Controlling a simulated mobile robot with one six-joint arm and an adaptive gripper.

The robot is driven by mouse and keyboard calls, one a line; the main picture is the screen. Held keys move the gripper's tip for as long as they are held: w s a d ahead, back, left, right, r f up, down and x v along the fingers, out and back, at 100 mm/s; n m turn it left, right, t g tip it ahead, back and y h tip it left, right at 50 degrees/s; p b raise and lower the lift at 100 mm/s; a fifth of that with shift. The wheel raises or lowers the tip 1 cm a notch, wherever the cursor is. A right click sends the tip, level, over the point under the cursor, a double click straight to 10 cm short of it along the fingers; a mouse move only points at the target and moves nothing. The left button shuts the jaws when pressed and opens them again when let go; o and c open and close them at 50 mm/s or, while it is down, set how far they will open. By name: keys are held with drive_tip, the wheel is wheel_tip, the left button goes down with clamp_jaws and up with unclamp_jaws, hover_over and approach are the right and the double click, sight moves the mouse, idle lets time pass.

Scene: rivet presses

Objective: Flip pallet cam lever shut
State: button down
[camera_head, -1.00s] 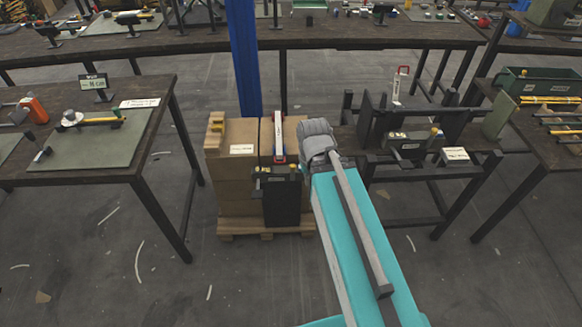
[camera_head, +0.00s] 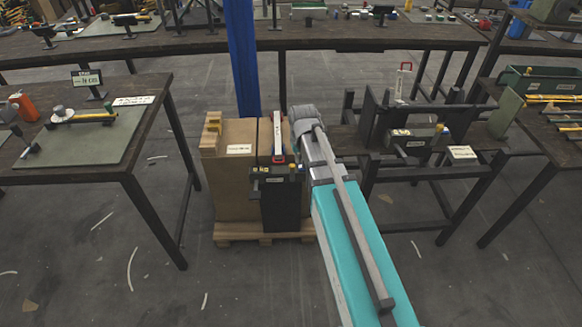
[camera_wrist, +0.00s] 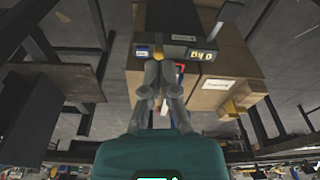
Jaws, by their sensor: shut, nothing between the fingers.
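The pallet cam lever (camera_head: 278,138) is a pale bar with red at its ends, at the front of the cartons beside a dark clamp unit (camera_head: 281,205). I cannot tell if it stands up or lies back. In the wrist view the unit's head (camera_wrist: 175,48) shows a lit readout, and a red and blue part of the lever (camera_wrist: 179,74) is partly hidden behind my fingers. My gripper (camera_wrist: 160,66) is shut and empty, its fingertips close to the unit's head; contact is unclear. In the head view my own wrist hides the fingers.
Cartons (camera_head: 238,175) stand on a wooden pallet (camera_head: 240,232) by a blue post (camera_head: 243,60). A dark fixture table (camera_head: 410,165) is close on the right, with another red-handled part (camera_head: 402,82). A workbench (camera_head: 130,140) stands left. Floor between bench and pallet is clear.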

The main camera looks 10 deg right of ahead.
drive_tip(key=t+b, duration=0.2)
drive_tip(key=b, duration=0.7)
hover_over(292, 173)
drive_tip(key=w, duration=0.3)
wheel_tip(292, 173, down, 9)
drive_tip(key=shift+w, duration=0.25)
drive_tip(key=b+x, duration=0.9)
drive_tip(key=x, duration=0.1)
drive_tip(key=shift+w+f, duration=0.1)
drive_tip(key=shift+s, duration=2.05)
drive_tip(key=shift+s+a, duration=0.15)
drive_tip(key=shift+a, duration=0.1)
drive_tip(key=shift+t, duration=0.3)
